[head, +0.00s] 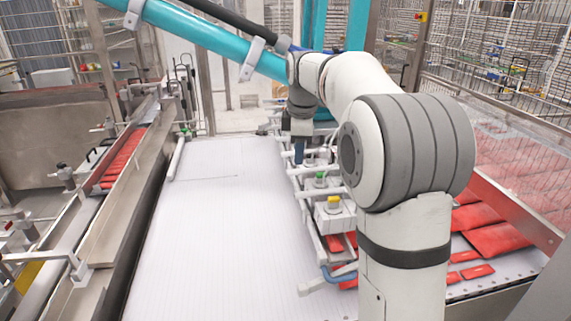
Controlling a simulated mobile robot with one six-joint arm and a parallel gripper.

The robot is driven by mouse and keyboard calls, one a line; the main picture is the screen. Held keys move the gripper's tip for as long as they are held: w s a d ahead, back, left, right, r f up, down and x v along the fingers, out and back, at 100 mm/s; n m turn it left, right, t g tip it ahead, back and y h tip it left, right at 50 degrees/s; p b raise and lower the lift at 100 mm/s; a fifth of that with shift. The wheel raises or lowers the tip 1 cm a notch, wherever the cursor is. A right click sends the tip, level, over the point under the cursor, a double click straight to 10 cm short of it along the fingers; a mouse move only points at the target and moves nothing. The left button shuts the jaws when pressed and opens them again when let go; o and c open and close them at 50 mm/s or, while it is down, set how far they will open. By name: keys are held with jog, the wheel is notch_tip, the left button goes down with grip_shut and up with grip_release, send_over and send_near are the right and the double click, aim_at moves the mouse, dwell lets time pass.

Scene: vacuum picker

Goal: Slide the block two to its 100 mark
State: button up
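A row of white blocks and bars runs along the right side of the white conveyor. One block carries a green top (320,179), and a nearer block carries a yellow top (333,204). A blue piece (299,151) stands farther back in the row. I cannot tell which block is number two, and no scale or 100 mark is readable. My gripper (302,127) is at the far end of my arm, above the far part of the row. It is small and its fingers cannot be made out. My arm hides part of the row on its right side.
The white conveyor (225,240) is bare and wide in the middle. Red packs (478,216) lie on the right belt, and more red packs (124,158) lie in the left channel. A teal beam (205,38) crosses above. Wire fencing stands behind.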

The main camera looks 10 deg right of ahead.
aim_at(294, 171)
jog(key=w+f, duration=0.1)
jog(key=f, duration=0.1)
jog(key=w+f+n, duration=0.1)
jog(key=w+f, duration=0.1)
jog(key=f, duration=0.1)
jog(key=w+f+n, duration=0.1)
jog(key=w+f, duration=0.1)
jog(key=f, duration=0.1)
jog(key=shift+w+f+p, duration=0.2)
jog(key=shift+w+p, duration=0.05)
jog(key=shift+p, duration=0.15)
jog(key=shift+c, duration=0.2)
grip_shut()
